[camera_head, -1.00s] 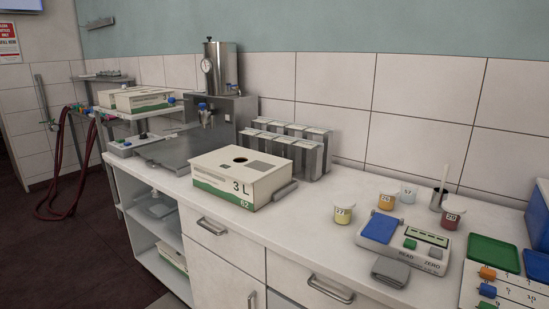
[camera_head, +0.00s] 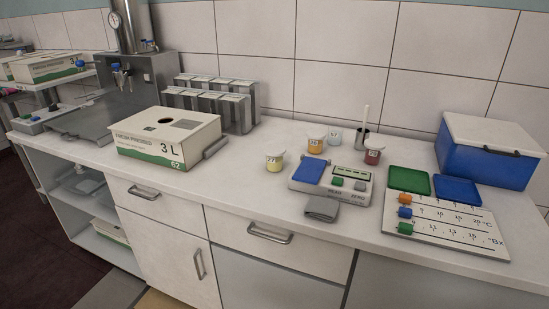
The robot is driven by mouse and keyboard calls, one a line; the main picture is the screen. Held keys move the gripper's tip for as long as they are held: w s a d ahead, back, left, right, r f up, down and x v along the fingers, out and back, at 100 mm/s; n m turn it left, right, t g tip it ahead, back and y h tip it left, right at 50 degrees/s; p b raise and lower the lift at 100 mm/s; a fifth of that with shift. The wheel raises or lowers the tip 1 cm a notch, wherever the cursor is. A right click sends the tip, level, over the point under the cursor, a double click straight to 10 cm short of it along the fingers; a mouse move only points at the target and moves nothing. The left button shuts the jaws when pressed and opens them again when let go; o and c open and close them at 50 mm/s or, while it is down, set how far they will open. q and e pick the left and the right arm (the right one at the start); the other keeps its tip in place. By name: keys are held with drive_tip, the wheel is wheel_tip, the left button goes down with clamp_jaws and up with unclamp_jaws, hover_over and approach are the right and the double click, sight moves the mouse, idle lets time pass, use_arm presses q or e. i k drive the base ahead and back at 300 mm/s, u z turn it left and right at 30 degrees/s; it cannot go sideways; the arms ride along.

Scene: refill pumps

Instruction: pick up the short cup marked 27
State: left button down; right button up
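The short cup marked 27 (camera_head: 275,163) stands upright on the white counter (camera_head: 245,190). It holds something yellow and its label faces me. It stands just left of the device with the blue pad (camera_head: 309,171). Other short cups stand behind it: an orange one (camera_head: 315,146), a pale blue-grey one (camera_head: 335,136) and a dark red one (camera_head: 372,157). Neither of my grippers is in view.
A metal holder with a white stick (camera_head: 362,137), a marked board (camera_head: 440,222) and a blue cooler (camera_head: 488,155) are to the right. Bare counter lies left of the cup.

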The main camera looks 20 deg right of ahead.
sight(273, 164)
drive_tip(key=u, duration=0.2)
drive_tip(key=k, duration=0.3)
drive_tip(key=u, duration=1.8)
drive_tip(key=i, duration=0.25)
drive_tip(key=z, duration=1)
drive_tip(key=i, duration=1)
drive_tip(key=z, duration=0.85)
